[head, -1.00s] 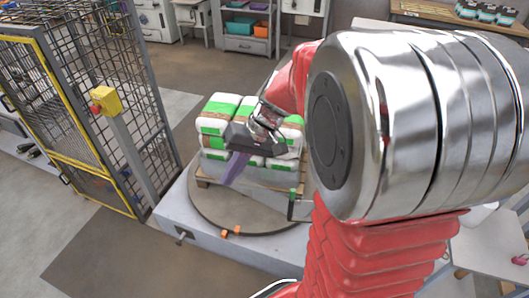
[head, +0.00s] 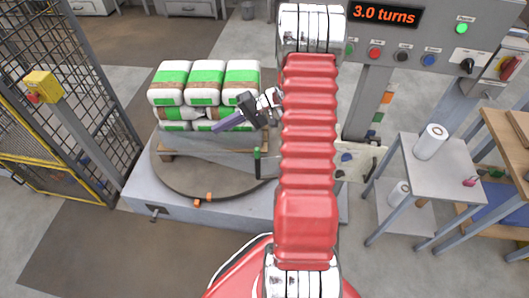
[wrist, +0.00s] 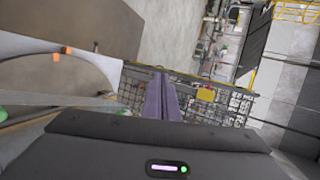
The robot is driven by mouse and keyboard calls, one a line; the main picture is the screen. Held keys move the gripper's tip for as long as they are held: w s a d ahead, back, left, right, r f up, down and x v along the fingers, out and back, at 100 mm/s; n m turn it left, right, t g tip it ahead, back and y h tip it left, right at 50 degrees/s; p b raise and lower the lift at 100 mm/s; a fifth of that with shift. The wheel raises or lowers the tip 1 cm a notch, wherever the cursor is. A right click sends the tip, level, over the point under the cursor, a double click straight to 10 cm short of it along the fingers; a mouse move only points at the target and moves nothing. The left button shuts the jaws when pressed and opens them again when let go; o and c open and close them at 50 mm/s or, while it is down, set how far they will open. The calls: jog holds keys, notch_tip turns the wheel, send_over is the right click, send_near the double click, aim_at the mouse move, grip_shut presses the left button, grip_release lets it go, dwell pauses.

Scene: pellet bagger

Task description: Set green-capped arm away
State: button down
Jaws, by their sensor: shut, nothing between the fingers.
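The green-capped arm (head: 257,165) shows in the head view as a thin dark upright piece with a green top. It stands at the right side of the turntable, in front of the bag stack. My red arm hides what lies to its right. My gripper (head: 219,127), with purple fingers, is in front of the bags in the head view, up and left of the green cap and apart from it in the picture. The fingers are shut and empty. In the wrist view my gripper (wrist: 160,78) points toward the mesh fence. A green bit at the left edge there is too cut off to identify.
White and green bags (head: 205,82) are stacked on a pallet on the round turntable (head: 185,182). A mesh fence (head: 100,70) stands left, with a yellow box (head: 43,85) on a post. A control panel (head: 425,40) reads "3.0 turns". A side table (head: 445,160) stands right.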

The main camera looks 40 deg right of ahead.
jog(key=s+d+f+m+t+h, duration=0.3)
jog(key=d+f, duration=0.4)
jog(key=f, duration=0.2)
jog(key=s+d+f+m+t+h, duration=0.3)
jog(key=d+f+t, duration=0.1)
jog(key=d+f, duration=0.4)
jog(key=s+d+f+m+t+h, duration=0.3)
jog(key=d+f, duration=0.5)
jog(key=f, duration=0.3)
jog(key=shift+s+m+t, duration=0.4)
jog(key=shift+s+t, duration=0.1)
jog(key=shift+t, duration=0.1)
jog(key=shift+w+f, duration=0.1)
jog(key=w+a, duration=0.4)
jog(key=w, duration=0.4)
jog(key=shift+a, duration=0.35)
